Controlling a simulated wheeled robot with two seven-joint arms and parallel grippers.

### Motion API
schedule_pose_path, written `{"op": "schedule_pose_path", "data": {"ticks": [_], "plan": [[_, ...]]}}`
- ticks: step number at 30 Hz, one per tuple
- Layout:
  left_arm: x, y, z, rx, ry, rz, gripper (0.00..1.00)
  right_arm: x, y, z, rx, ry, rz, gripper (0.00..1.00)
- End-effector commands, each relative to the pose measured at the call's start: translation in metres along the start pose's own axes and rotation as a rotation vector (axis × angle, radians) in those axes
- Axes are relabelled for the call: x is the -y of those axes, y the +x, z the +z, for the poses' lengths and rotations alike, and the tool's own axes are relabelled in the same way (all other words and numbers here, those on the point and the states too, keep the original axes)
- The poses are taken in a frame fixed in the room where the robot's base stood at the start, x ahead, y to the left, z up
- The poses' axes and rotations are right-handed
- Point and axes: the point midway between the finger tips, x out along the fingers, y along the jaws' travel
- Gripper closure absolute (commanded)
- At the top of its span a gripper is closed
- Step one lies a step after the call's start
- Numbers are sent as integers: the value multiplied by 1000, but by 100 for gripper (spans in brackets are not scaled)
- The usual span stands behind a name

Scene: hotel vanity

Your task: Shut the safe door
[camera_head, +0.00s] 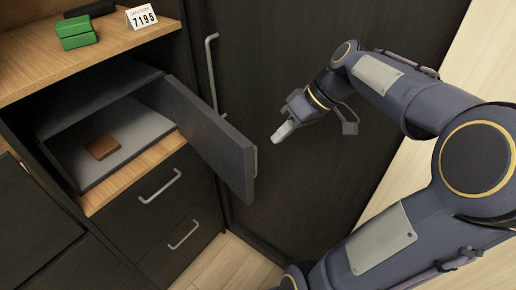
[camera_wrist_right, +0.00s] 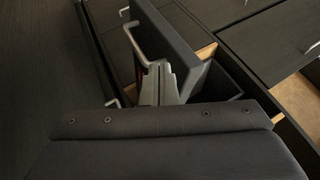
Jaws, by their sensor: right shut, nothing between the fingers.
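The safe (camera_head: 59,141) sits in the cabinet's open niche at the left of the head view, and its inside shows. Its dark grey door (camera_head: 213,138) stands wide open, hinged on the right side of the opening and swung out toward me. A brown wallet-like item (camera_head: 102,147) lies on the safe floor. My right gripper (camera_head: 281,134) is shut and empty, to the right of the door and apart from it in the head view. In the wrist view the fingers (camera_wrist_right: 159,84) appear in front of the door panel (camera_wrist_right: 178,38); contact cannot be told. My left gripper is not in view.
Drawers with handles (camera_head: 160,187) are below. A tall dark wardrobe panel (camera_head: 290,60) with a long handle (camera_head: 212,75) stands behind the door.

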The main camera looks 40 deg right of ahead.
Motion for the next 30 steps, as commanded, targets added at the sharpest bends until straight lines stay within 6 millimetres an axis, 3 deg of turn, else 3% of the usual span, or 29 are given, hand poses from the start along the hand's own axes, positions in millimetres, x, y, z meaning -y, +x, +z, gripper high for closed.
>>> {"op": "schedule_pose_path", "data": {"ticks": [1, 5, 21, 30], "plan": [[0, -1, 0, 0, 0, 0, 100, -9, -5, -4, -2, -11, -8, 100], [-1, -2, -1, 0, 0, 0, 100, -14, -2, -7, -5, -32, -19, 100], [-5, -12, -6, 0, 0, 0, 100, -12, 82, -7, -5, -33, -15, 100], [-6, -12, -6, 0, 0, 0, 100, -12, 92, -7, -6, -33, -14, 100]]}}
